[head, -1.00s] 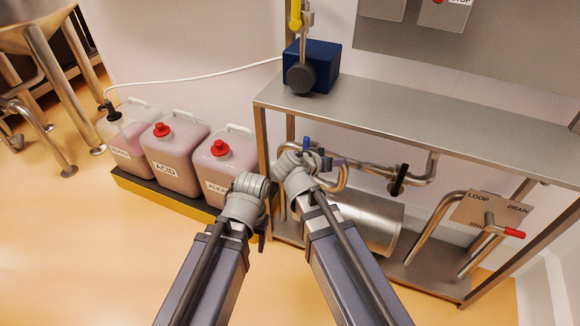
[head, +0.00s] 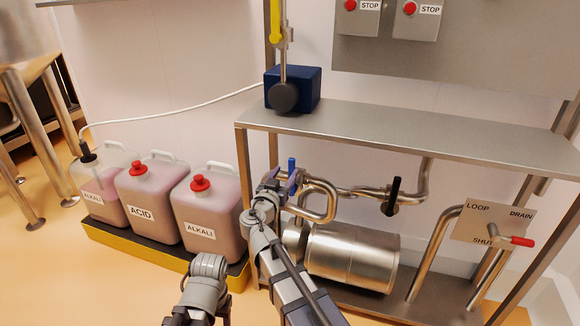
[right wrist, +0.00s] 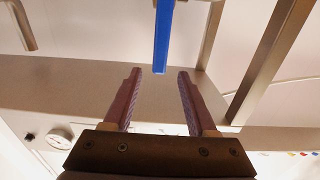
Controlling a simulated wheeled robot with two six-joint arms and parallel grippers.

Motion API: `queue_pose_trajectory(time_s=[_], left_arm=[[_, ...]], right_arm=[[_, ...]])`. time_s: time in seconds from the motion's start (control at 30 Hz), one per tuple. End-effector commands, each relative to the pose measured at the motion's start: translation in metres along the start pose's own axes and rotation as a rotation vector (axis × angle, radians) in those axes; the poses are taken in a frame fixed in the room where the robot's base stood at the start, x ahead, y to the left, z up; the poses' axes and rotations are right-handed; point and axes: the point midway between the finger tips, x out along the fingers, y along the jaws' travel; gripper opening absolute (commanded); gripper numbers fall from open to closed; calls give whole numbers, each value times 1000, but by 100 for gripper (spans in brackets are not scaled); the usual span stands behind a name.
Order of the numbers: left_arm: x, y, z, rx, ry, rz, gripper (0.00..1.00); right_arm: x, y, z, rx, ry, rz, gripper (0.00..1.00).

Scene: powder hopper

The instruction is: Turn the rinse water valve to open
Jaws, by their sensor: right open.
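A valve with a blue lever handle (head: 291,165) sits on the steel pipework under the shelf, its handle upright. No rinse water label is readable on it. My right gripper (head: 284,184) is right at this handle in the head view. In the right wrist view the blue handle (right wrist: 163,38) hangs down from the top, its end near the gap between the two fingertips. My right gripper (right wrist: 157,76) is open, with nothing between its fingers and clear space around the handle. My left gripper (head: 210,275) is low in front, and its fingers are not clear.
A black-handled valve (head: 395,192) and a red-handled lever (head: 515,240) are to the right. A steel cylinder (head: 352,258) lies below the pipes. The steel shelf (head: 400,130) is above. Canisters (head: 205,215) stand on a yellow-edged tray (head: 150,254) at left.

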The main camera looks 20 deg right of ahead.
Motion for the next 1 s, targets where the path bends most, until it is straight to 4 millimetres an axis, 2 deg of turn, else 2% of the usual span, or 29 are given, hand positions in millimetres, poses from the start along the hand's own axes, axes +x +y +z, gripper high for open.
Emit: queue_pose_trajectory(time_s=[0.03,0.2,0.4,0.8,0.87,1.0], left_arm=[[0,0,0,0,0,0,59],[0,0,0,0,0,0,59],[0,0,0,0,0,0,59],[0,0,0,0,0,0,59],[0,0,0,0,0,0,59],[0,0,0,0,0,0,59]], right_arm=[[10,-1,0,0,0,3,57],[38,-1,0,0,-1,3,57],[59,0,0,0,-1,2,57],[66,0,0,0,-1,0,57],[66,0,0,0,-1,0,53],[65,0,0,0,-1,0,37]])
